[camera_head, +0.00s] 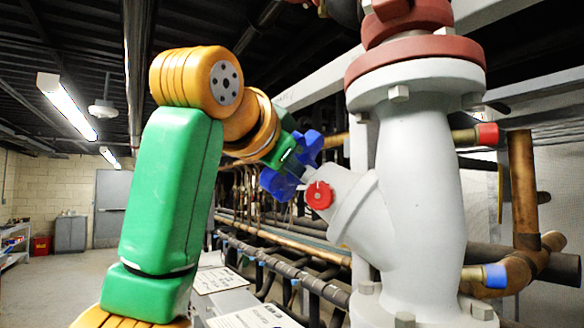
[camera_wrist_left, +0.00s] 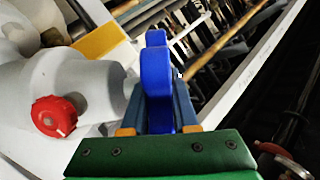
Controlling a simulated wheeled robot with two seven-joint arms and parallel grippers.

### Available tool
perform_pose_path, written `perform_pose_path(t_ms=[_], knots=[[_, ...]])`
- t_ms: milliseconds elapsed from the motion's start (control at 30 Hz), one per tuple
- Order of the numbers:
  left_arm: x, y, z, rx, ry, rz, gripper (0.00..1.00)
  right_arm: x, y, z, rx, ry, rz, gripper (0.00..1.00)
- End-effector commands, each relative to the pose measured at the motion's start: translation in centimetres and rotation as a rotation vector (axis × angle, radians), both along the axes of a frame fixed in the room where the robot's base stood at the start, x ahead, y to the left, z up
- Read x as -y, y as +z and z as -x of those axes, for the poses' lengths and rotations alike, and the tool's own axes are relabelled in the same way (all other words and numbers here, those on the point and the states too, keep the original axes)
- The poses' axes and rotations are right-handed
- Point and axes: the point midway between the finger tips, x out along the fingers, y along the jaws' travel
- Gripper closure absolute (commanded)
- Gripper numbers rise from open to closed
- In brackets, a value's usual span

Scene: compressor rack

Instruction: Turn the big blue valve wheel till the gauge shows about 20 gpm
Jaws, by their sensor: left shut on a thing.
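The blue valve wheel (camera_head: 277,183) has rounded lobes and sits on the angled branch of a big white valve body (camera_head: 425,185). In the left wrist view the wheel (camera_wrist_left: 156,80) stands edge-on between the two fingers of my left gripper (camera_wrist_left: 160,118). My left gripper (camera_head: 291,160) is shut on the wheel at its upper side in the head view, and partly hides it. No gauge that I can make out is in either view. My right gripper is not in view.
A red round cap (camera_head: 319,195) sits on the branch close beside the wheel; it also shows in the left wrist view (camera_wrist_left: 54,116). A red flange (camera_head: 415,55) tops the valve body. Pipes (camera_head: 285,255) run behind and below. Open floor (camera_head: 50,285) lies at the far left.

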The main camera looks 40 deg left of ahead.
Motion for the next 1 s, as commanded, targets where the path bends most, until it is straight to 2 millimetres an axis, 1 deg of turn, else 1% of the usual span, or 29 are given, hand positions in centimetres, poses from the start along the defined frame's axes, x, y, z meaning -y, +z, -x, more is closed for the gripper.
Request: perform_pose_path(t_ms=[233, 633, 667, 700, 767, 1000], knots=[[0.05, 0.02, -0.01, -0.031, 0.019, 0.004, 1.00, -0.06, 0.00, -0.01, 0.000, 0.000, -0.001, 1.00], [0.04, 0.08, -0.03, -0.033, 0.020, 0.004, 1.00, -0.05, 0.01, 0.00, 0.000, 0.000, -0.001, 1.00], [0.04, 0.08, -0.03, -0.033, 0.020, 0.004, 0.70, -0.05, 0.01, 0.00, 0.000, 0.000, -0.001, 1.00], [0.04, 0.08, -0.03, -0.033, 0.020, 0.004, 0.59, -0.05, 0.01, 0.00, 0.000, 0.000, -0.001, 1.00], [0.03, 0.09, -0.02, -0.033, 0.020, 0.004, 0.43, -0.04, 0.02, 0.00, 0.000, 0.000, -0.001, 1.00], [0.02, 0.07, -0.03, -0.033, 0.020, 0.004, 0.43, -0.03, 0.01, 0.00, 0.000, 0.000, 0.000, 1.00]])
